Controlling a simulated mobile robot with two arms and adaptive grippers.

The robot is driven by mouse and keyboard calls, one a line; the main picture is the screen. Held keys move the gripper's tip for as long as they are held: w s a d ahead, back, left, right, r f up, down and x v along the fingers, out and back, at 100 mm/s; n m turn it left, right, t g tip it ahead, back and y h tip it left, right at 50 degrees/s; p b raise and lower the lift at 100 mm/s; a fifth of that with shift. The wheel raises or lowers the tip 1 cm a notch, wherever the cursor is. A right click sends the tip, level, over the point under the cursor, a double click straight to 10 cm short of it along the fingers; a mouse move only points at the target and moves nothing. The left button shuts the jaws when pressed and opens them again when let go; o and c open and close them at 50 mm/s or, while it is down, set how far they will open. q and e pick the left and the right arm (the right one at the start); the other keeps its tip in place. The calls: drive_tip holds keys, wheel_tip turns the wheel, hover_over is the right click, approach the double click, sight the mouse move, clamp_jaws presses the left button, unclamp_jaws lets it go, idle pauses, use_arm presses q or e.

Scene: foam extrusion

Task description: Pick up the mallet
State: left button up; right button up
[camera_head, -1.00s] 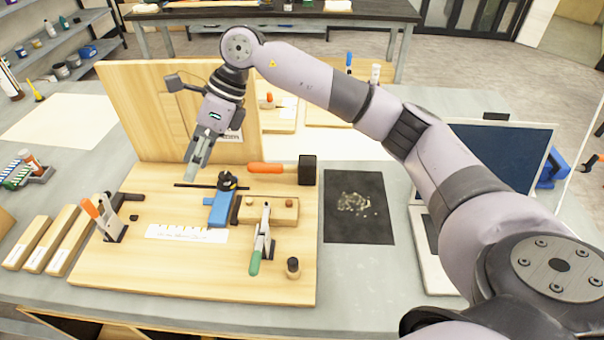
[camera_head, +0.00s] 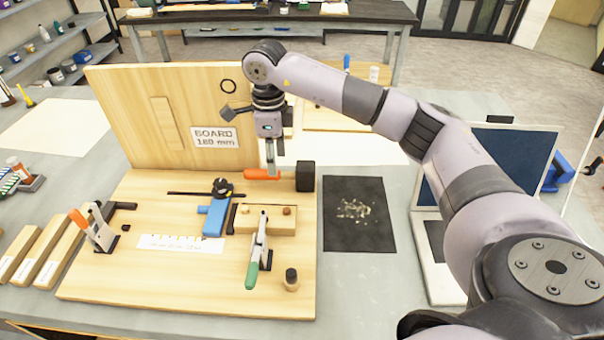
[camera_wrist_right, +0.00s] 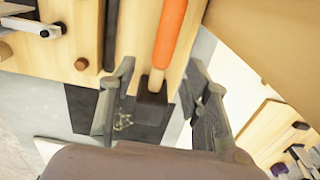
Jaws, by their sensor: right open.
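The mallet lies on the wooden board at its back right, its black head (camera_head: 305,176) to the right and its orange handle (camera_head: 263,174) to the left. My right gripper (camera_head: 271,172) is over the handle in the head view, pointing down. In the right wrist view the mallet's black head (camera_wrist_right: 152,103) and orange handle (camera_wrist_right: 170,30) show between the two spread fingers of the right gripper (camera_wrist_right: 155,85). The gripper is open and holds nothing; whether a finger touches the mallet I cannot tell. My left gripper is not in view.
An upright wooden panel (camera_head: 110,110) with a label stands behind the mallet. In front are a blue clamp (camera_head: 214,220), a green-handled toggle clamp (camera_head: 258,250) and a small dark-capped cylinder (camera_head: 291,279). A black mat (camera_head: 345,238) and a laptop (camera_head: 430,240) lie to the right.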

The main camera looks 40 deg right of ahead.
sight(279, 176)
drive_tip(key=shift+f, duration=0.6)
wheel_tip(279, 176, down, 4)
drive_tip(key=shift+w+d+f+p, duration=0.1)
drive_tip(key=shift+f+p, duration=0.05)
drive_tip(key=shift+p, duration=0.85)
drive_tip(key=shift+f, duration=0.45)
clamp_jaws()
